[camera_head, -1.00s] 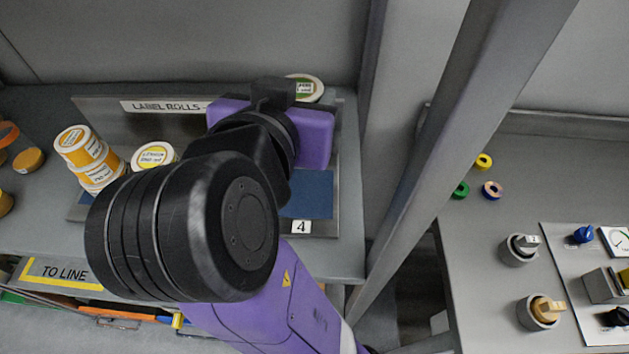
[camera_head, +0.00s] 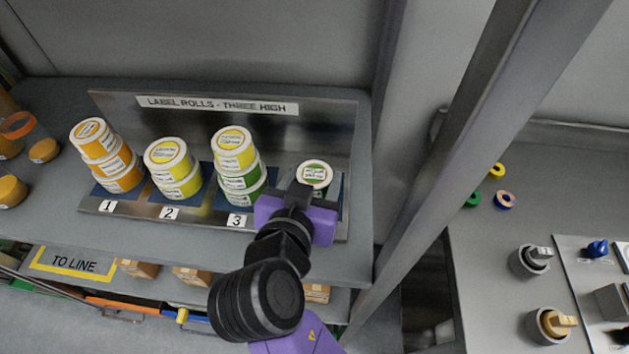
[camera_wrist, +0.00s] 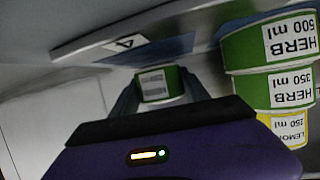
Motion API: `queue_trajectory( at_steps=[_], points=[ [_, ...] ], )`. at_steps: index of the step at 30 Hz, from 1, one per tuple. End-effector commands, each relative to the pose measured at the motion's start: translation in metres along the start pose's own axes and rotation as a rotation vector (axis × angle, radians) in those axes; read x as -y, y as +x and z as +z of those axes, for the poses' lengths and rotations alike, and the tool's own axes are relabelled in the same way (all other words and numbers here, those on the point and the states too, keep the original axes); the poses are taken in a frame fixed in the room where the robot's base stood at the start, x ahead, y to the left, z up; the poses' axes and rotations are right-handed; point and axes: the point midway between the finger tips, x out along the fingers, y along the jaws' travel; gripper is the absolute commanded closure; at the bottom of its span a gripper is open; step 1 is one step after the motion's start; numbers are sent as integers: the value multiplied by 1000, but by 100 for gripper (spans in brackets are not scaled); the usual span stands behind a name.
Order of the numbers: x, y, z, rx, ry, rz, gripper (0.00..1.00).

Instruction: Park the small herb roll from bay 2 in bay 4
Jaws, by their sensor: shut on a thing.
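The small herb roll (camera_head: 315,173), white-topped with a green band, is at bay 4 at the right end of the rack (camera_head: 190,213). My gripper (camera_head: 308,192) reaches in from the front and is shut on it. In the wrist view, which is upside down, the roll (camera_wrist: 155,84) sits between the two fingers, close to the blue pad (camera_wrist: 165,48) of bay 4. I cannot tell whether it touches the pad. Bay 2 holds a stack of two yellow rolls (camera_head: 170,168). The bay 4 number plate (camera_wrist: 125,42) shows in the wrist view.
Bay 3's stack (camera_head: 238,168), two green herb rolls under a yellow lemon roll, stands close beside my gripper. Bay 1 holds three orange rolls (camera_head: 106,157). A grey post (camera_head: 440,170) rises right of the shelf. The label panel (camera_head: 325,130) stands behind.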

Motion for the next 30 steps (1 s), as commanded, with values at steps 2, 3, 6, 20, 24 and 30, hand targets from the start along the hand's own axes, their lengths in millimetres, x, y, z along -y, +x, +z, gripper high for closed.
queue_trajectory(
  at_steps=[2, 3, 6, 20, 24, 30],
  points=[
    [0, 4, 10, 1, -3, 0, 92],
    [0, 5, 12, 0, -1, 0, 92],
    [0, 5, 13, -1, 0, 0, 92],
    [0, 6, 16, 0, -1, 0, 25],
    [0, 6, 16, 0, -1, 0, 25],
    [0, 4, 10, -1, 0, -1, 25]
  ],
)
